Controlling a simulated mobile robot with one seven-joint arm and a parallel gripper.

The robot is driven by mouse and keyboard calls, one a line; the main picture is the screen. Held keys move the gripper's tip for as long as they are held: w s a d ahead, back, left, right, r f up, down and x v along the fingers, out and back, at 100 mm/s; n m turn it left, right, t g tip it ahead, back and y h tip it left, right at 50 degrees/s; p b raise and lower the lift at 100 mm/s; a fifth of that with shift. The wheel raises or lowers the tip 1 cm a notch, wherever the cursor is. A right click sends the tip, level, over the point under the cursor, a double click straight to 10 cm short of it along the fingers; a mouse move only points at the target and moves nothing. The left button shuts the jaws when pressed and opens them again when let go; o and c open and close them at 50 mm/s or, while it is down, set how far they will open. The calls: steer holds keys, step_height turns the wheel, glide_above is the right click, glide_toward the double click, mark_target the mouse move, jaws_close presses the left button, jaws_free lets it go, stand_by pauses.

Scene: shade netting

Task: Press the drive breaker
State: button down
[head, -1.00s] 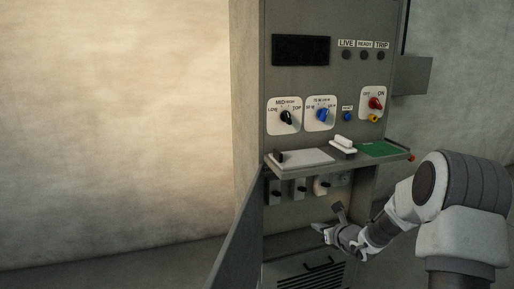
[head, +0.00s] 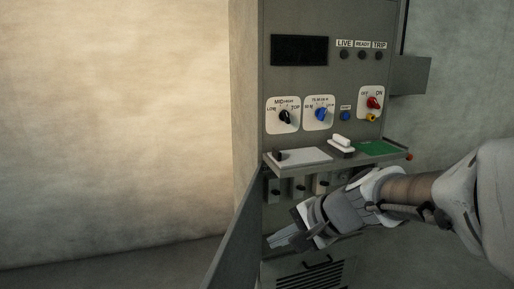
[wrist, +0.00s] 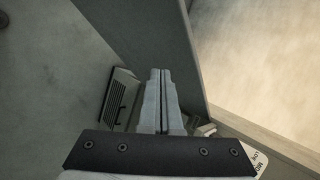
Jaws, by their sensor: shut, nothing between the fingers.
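Several breakers sit in a row in the recess under the cabinet's shelf in the head view: a left one (head: 276,188), a middle one (head: 300,188) and a right one (head: 321,185). Each has a small dark lever. I cannot read a label that tells which is the drive breaker. My gripper (head: 272,242) is shut and empty. It is in front of the lower recess, below the left breaker, pointing left, apart from the breakers. In the wrist view its fingers (wrist: 160,75) lie together. My arm hides the recess's right part.
The cabinet's open door (head: 236,240) stands left of my gripper. The shelf (head: 375,158) juts out above my arm, with a white-handled piece (head: 341,143) on it. Knobs and a red switch (head: 374,103) are on the panel above. A vent (head: 315,276) is below.

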steer(key=s+d+n+h, duration=0.3)
steer(key=s+d+n, duration=0.15)
steer(key=s, duration=0.35)
steer(key=s+d+n+h, duration=0.3)
steer(key=s+d+n, duration=0.15)
steer(key=s, duration=0.35)
step_height(320, 180, up, 15)
steer(key=p, duration=1.5)
steer(key=shift+s+d+r+n+h, duration=0.2)
steer(key=shift+s+d+n+h, duration=0.1)
steer(key=shift+s, duration=0.05)
